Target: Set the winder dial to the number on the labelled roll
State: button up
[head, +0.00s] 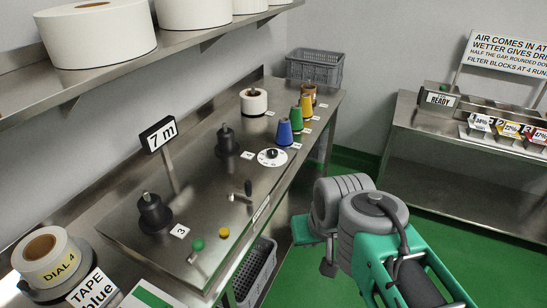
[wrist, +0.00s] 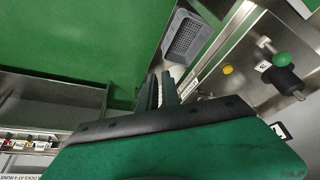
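The labelled roll (head: 46,262) stands at the near left of the bench in the head view, its yellow label reading "DIAL 4". The winder dial (head: 271,157) is a white disc with a black knob on the bench's front side; its numbers and setting are too small to read. My gripper shows in the wrist view (wrist: 160,82) as two dark fingers slightly apart, with nothing seen held between them. It is off the bench's front edge, well away from dial and roll. In the head view my arm mostly hides it. The dial is not clear in the wrist view.
The steel bench (head: 205,200) carries black spindles (head: 226,141), a small lever (head: 246,190), a green ball knob (head: 198,244), a yellow button (head: 224,232) and coloured cones (head: 284,132). A "7 m" sign (head: 159,135) stands behind. A grey crate (head: 256,272) sits below. Green floor is clear at right.

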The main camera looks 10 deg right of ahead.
aim_at(272, 153)
jog(key=z, duration=1.25)
jog(key=i, duration=1.85)
jog(key=u, duration=3.65)
